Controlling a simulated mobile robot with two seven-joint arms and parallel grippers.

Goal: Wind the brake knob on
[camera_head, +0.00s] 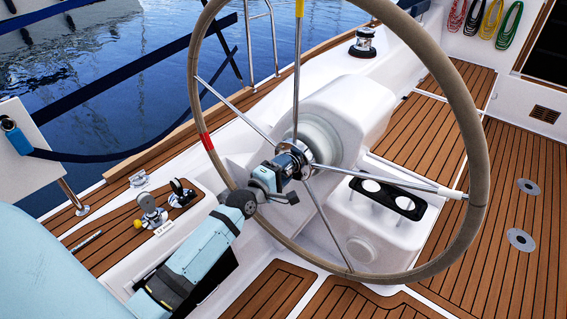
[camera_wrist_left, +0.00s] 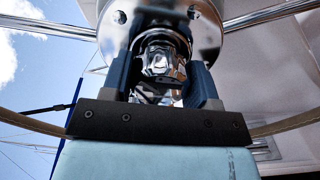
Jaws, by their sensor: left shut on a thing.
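The steering wheel (camera_head: 472,120) has a tan rim with a red mark at its left and a yellow mark at the top of an upright spoke. The chrome brake knob (camera_wrist_left: 162,62) sits at the wheel's hub, in front of a round chrome plate (camera_wrist_left: 205,22). My left gripper (camera_head: 284,168) reaches the hub from the lower left. In the left wrist view its two dark blue fingers stand on either side of the knob, shut on it. In the head view the gripper mostly hides the knob. My right gripper is not in view.
A white pedestal (camera_head: 345,105) stands behind the wheel. Metal spokes and the rim surround my left gripper. A yellow-knobbed fitting (camera_head: 150,212) is at the left. Open teak deck (camera_head: 515,225) lies at right.

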